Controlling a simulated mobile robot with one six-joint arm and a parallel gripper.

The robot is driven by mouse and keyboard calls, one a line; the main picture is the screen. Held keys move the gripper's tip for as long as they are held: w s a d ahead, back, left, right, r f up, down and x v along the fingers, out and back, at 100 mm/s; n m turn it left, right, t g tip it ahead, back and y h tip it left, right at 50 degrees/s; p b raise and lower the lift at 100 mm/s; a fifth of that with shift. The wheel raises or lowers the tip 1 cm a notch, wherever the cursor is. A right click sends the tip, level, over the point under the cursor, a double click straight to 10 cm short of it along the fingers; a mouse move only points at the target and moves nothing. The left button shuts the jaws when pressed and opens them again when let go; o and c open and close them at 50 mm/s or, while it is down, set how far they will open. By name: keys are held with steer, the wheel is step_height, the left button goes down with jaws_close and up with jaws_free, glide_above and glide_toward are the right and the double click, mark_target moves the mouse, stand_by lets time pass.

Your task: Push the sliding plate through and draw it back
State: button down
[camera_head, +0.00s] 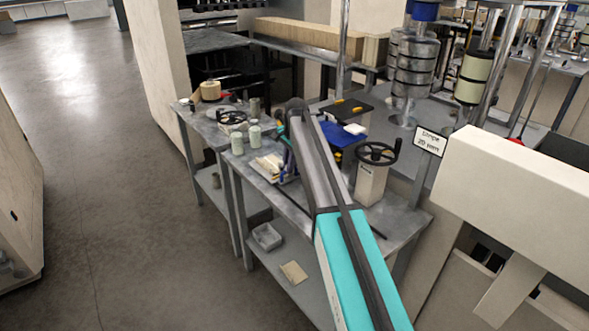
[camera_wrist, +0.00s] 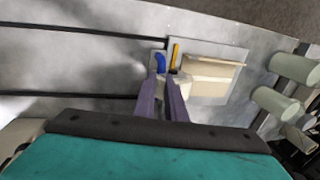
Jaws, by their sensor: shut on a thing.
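In the wrist view my gripper (camera_wrist: 163,84) has two purple fingers, closed with a small gap between them. A blue curved piece (camera_wrist: 160,62) shows at the fingertips, and the fingers are shut on it. It stands at a small grey plate (camera_wrist: 154,57), which I take for the sliding plate; the fingers partly hide it. A yellow strip (camera_wrist: 175,55) lies just right of the blue piece. In the head view my arm reaches over the metal table (camera_head: 400,222), and its end hides most of the gripper and the plate.
Beige blocks lie on a pale tray (camera_wrist: 227,92) right of the fingers. Pale green cylinders (camera_wrist: 294,67) stand farther right. Two dark slots (camera_wrist: 70,32) run along the table. In the head view a black handwheel (camera_head: 378,152) on a beige post and a blue tray (camera_head: 340,134) stand near my arm.

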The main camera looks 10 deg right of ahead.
steer(key=shift+w+a, duration=0.25)
steer(key=c, duration=1.8)
jaws_free()
steer(key=shift+w+a, duration=0.1)
steer(key=shift+r, duration=0.1)
steer(key=shift+d+r, duration=0.2)
steer(key=shift+r, duration=0.15)
steer(key=r+b, duration=0.1)
steer(key=r, duration=0.3)
steer(key=s+r+b, duration=0.1)
steer(key=r, duration=0.3)
steer(key=s+d+r, duration=0.1)
steer(key=r, duration=0.3)
steer(key=shift+s+r+b, duration=0.25)
steer(key=shift+r+b, duration=0.1)
steer(key=shift+b, duration=0.05)
